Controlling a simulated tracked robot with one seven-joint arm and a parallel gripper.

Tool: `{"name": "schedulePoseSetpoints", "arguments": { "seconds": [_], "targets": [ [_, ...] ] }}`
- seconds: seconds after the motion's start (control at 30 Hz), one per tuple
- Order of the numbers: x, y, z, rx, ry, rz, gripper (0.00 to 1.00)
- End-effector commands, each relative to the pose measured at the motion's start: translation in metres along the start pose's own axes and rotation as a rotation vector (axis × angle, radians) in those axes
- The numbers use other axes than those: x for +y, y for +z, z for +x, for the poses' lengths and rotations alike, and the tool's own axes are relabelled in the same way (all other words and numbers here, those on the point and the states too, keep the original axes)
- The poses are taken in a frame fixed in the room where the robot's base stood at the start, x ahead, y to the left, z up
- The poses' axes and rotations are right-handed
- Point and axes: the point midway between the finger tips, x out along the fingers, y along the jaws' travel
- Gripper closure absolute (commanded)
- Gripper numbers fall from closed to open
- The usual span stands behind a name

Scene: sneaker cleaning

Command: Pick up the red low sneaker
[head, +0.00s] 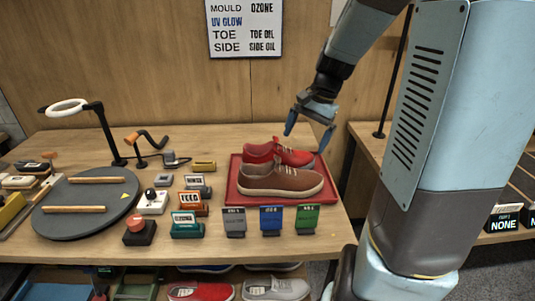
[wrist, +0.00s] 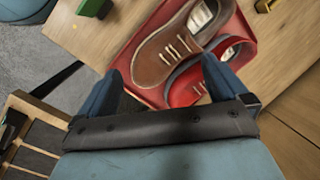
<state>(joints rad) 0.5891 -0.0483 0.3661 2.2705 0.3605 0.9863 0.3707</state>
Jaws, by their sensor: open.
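The red low sneaker (head: 278,151) lies on the red tray (head: 233,186) at the right of the workbench, behind a brown sneaker (head: 281,181) that hides part of it. In the wrist view the red sneaker (wrist: 207,68) shows beside the brown sneaker (wrist: 174,46), partly covered by my right finger. My gripper (head: 309,138) is open and empty, above and slightly right of the red sneaker. In the wrist view my gripper (wrist: 160,80) has its fingers spread at the tray's near edge.
Grey, blue (head: 271,220) and green tags stand at the bench's front edge. Small labelled blocks (head: 187,226) and a dark round turntable (head: 86,204) fill the left side. A wall sign (head: 245,28) hangs behind. More shoes (head: 277,289) lie on a lower shelf.

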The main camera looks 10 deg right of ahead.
Motion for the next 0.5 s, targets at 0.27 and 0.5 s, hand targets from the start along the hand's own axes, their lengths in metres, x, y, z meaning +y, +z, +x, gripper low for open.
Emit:
{"name": "schedulePoseSetpoints", "arguments": {
  "seconds": [0.27, 0.5],
  "targets": [
    [-0.004, -0.046, 0.030, -0.172, -0.079, 0.236, 0.00],
    [-0.005, -0.083, 0.050, -0.326, -0.167, 0.435, 0.00]
  ]
}}
